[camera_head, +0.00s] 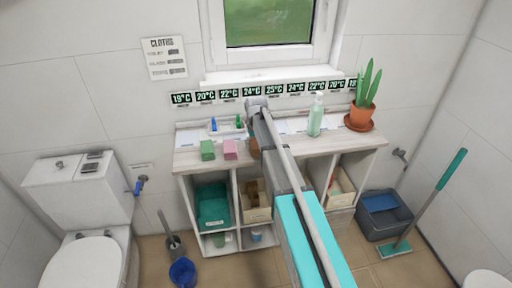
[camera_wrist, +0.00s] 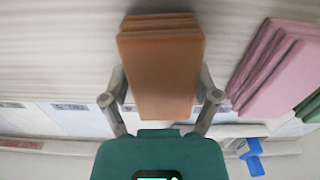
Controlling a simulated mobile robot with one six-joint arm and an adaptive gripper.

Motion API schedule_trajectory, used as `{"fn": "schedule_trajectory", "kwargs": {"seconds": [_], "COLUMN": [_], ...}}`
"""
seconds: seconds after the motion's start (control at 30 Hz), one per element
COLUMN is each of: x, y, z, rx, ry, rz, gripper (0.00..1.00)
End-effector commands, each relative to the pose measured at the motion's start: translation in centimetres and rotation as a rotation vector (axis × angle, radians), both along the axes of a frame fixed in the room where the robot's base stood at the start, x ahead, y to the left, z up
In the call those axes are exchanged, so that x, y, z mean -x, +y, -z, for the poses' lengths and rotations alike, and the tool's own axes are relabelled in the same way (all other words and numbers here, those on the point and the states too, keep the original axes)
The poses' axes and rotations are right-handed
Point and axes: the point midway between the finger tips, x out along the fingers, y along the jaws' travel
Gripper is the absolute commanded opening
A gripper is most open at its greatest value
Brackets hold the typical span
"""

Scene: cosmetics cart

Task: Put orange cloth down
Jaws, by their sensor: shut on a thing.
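The orange cloth (camera_wrist: 158,75) is a folded stack, held between the two fingers of my gripper (camera_wrist: 161,88) in the wrist view. In the head view a small part of the orange cloth (camera_head: 253,148) shows beside my arm, over the top of the white shelf unit (camera_head: 355,146). My arm hides most of it and the gripper there. I cannot tell whether the cloth touches the surface. A folded pink cloth (camera_head: 230,149) lies just left of it, with a green cloth (camera_head: 207,150) further left. The pink cloth (camera_wrist: 275,65) is close beside my gripper in the wrist view.
A soap bottle (camera_head: 316,117) and a potted plant (camera_head: 364,110) stand on the right of the top. Temperature labels (camera_head: 251,92) line the wall. Bins and boxes fill the lower compartments.

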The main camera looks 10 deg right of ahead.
Motion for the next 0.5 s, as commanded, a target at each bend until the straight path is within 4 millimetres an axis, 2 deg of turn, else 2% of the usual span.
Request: {"fn": "schedule_trajectory", "kwargs": {"seconds": [0.3,0.33,0.43,0.5], "x": [-0.01,-0.01,0.00,-0.01], "y": [0.03,0.03,0.03,0.04], "z": [0.21,0.21,0.12,0.12], "rx": [0.000,0.000,0.000,0.000], "ry": [0.000,0.000,0.000,0.000], "rz": [0.000,0.000,0.000,0.000], "gripper": [0.41,0.81,0.99,1.00]}}
